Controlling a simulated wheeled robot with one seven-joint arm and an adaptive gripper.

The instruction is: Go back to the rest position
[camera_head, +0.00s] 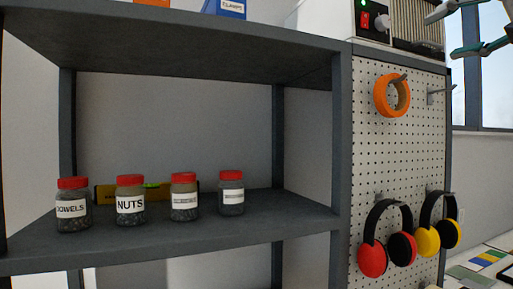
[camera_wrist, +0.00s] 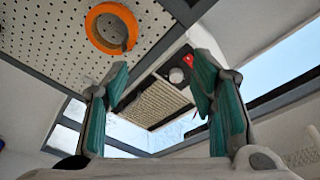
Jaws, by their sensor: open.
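My gripper (camera_head: 442,35) shows at the top right of the head view, raised beside the upper part of the pegboard unit. In the wrist view its two teal-padded fingers (camera_wrist: 160,68) stand wide apart. Nothing is between them. The fingers point towards the ceiling side of the picture, with the box-shaped machine (camera_wrist: 160,95) behind the gap. Most of my arm is outside the head view.
A grey shelf (camera_head: 250,225) holds several red-lidded jars, one labelled NUTS (camera_head: 130,200). The pegboard (camera_head: 420,130) carries an orange tape roll (camera_head: 380,96), red earmuffs (camera_head: 372,260) and yellow earmuffs (camera_head: 428,242). A window (camera_head: 495,80) and a cluttered table (camera_head: 480,270) are at right.

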